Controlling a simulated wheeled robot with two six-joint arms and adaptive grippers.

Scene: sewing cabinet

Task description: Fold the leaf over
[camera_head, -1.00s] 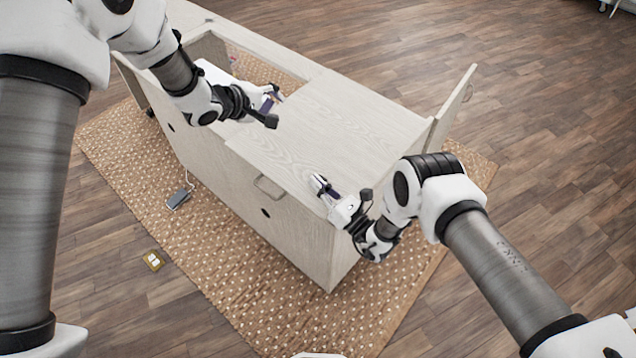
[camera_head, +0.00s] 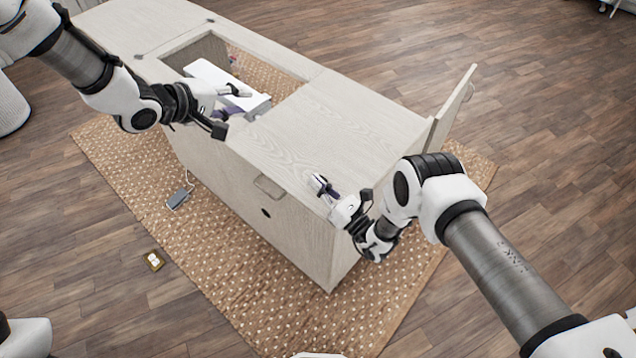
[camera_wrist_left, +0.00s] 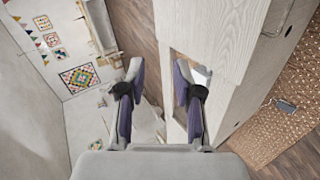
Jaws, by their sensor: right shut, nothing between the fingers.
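The pale wooden sewing cabinet (camera_head: 345,115) stands on the rug with a rectangular opening in its top. A flat panel (camera_head: 150,22) extends level with the top at the far left. Another panel (camera_head: 455,105) stands tilted up at the right end. I cannot tell which panel is the leaf. My left gripper (camera_head: 232,112) is by the front edge of the opening, partly hiding the white machine (camera_head: 205,70) inside. In the left wrist view it (camera_wrist_left: 158,92) is open, with nothing between its fingers. My right gripper (camera_head: 326,188) is shut and empty at the top's front right corner.
A handle (camera_head: 268,187) sits on the cabinet front. The patterned rug (camera_head: 250,290) surrounds the cabinet, with clear wood floor to the right.

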